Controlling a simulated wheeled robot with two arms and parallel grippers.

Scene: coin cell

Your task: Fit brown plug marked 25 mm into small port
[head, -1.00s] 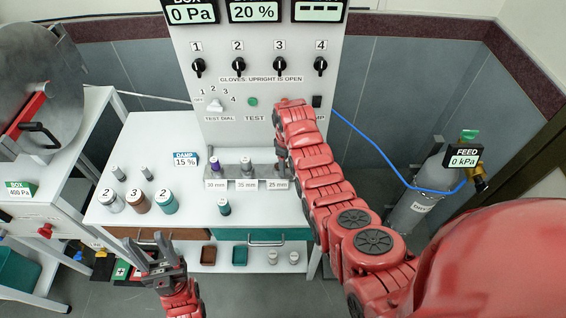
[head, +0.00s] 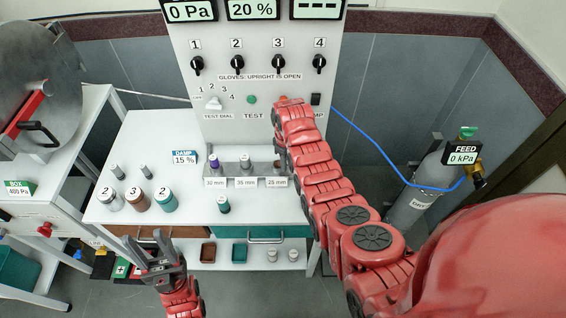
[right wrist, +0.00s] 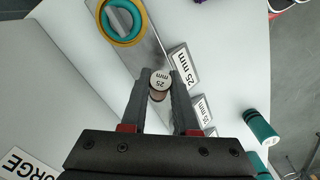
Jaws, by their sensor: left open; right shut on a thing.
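The brown plug marked 25 mm (right wrist: 158,88) is between the fingers of my right gripper (right wrist: 159,100), which is shut on it. Its pale cap with the mark faces the wrist camera. In the head view the right gripper (head: 279,160) is over the 25 mm label, mostly hidden by my own arm. I cannot tell whether the plug is clear of the grey rack (head: 262,168). My left gripper (head: 162,246) is open and empty in front of the table. I cannot make out which opening is the small port.
A teal and orange ring piece (right wrist: 124,20) lies beyond the plug. A teal-capped cylinder (head: 223,204) and numbered cylinders (head: 165,199) stand on the white table (head: 180,228). A control panel (head: 235,130) rises behind. A gas bottle (head: 425,200) stands right.

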